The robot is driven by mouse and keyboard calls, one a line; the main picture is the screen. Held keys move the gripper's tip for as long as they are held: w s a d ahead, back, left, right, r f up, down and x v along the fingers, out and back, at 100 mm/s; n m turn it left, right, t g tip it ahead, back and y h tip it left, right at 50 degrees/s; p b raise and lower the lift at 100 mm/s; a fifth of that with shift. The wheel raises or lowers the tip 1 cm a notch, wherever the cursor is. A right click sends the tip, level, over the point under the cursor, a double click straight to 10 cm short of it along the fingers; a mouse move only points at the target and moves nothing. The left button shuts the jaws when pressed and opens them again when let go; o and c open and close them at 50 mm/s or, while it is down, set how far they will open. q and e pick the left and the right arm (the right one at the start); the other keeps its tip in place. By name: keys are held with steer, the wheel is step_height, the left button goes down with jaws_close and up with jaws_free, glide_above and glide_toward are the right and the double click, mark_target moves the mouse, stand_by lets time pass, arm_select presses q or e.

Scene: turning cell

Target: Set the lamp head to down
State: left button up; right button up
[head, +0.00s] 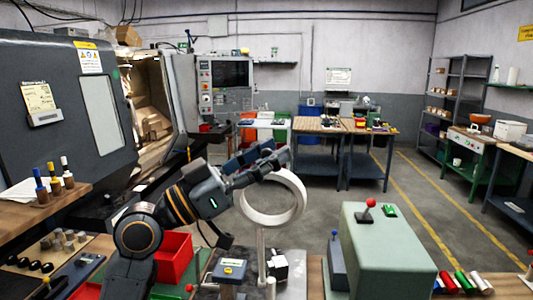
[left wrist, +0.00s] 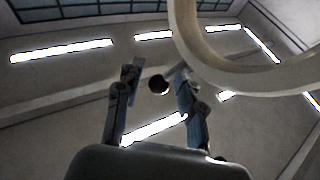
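The lamp head is a pale ring (head: 299,198) on a thin upright post (head: 262,255) in the middle of the head view, its opening facing me. In the left wrist view the ring (left wrist: 235,82) fills the upper right, very close. My left gripper (head: 278,162) is at the ring's upper edge. In the left wrist view the left gripper's fingers (left wrist: 157,82) are spread apart, with a small dark round knob (left wrist: 158,84) showing between them. Whether a finger touches the ring or knob I cannot tell. My right gripper is not in view.
A small yellow-and-grey device (head: 230,270) sits near the post. The floor beyond is open.

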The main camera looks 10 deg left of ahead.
arm_select(q)
jaws_close()
